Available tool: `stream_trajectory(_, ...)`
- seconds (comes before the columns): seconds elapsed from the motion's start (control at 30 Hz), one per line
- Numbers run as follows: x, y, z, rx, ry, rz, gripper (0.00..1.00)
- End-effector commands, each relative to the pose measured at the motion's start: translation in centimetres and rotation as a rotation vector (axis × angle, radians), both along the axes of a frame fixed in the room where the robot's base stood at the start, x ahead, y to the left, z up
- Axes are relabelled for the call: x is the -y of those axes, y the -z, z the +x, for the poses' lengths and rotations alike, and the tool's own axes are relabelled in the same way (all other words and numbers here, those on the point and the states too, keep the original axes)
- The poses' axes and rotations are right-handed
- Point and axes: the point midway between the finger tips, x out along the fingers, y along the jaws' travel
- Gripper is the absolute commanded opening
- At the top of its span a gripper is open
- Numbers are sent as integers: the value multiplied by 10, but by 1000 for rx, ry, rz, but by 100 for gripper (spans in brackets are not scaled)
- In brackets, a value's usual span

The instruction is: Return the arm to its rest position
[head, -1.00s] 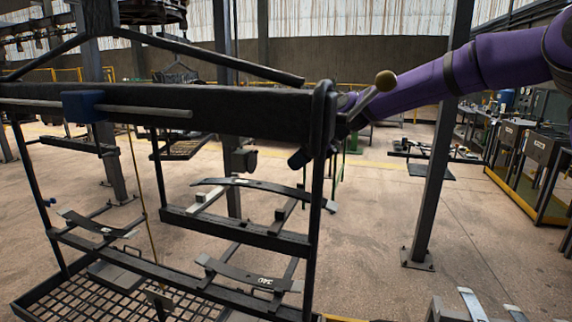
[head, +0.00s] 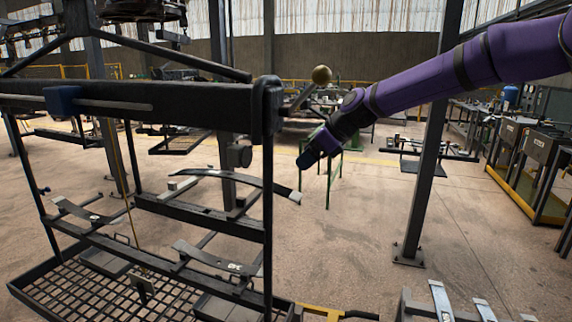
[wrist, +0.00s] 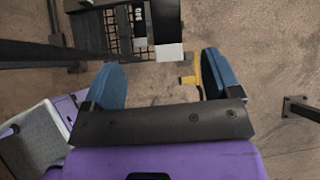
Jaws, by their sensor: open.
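My gripper (wrist: 160,82) is open and empty in the wrist view, its two blue fingers spread over bare floor. In the head view my purple arm reaches in from the right, and my gripper (head: 306,159) hangs just right of the hanging rack's end post, apart from it. The black hanging rack (head: 190,95) fills the left of the head view. It holds several curved leaf springs, among them an upper one (head: 238,180) and a lower one (head: 212,260). The fingertips are small and partly hidden in the head view.
A mesh tray (head: 70,290) forms the rack's bottom. A grey steel column (head: 424,150) stands right of my gripper. Strips on a stand (head: 440,300) show at the bottom right. Cabinets with a yellow base (head: 530,160) stand far right.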

Motion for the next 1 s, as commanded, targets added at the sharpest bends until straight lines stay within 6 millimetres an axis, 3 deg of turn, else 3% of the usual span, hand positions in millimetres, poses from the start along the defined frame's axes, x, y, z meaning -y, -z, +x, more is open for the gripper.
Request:
stream_trajectory(0.27,7,2,-20,77,-91,-112,83)
stream_trajectory(0.53,22,0,-54,194,-252,-293,83)
stream_trajectory(0.67,38,-5,-81,274,-378,-427,83)
stream_trajectory(1.0,99,-32,-168,455,-747,-767,83)
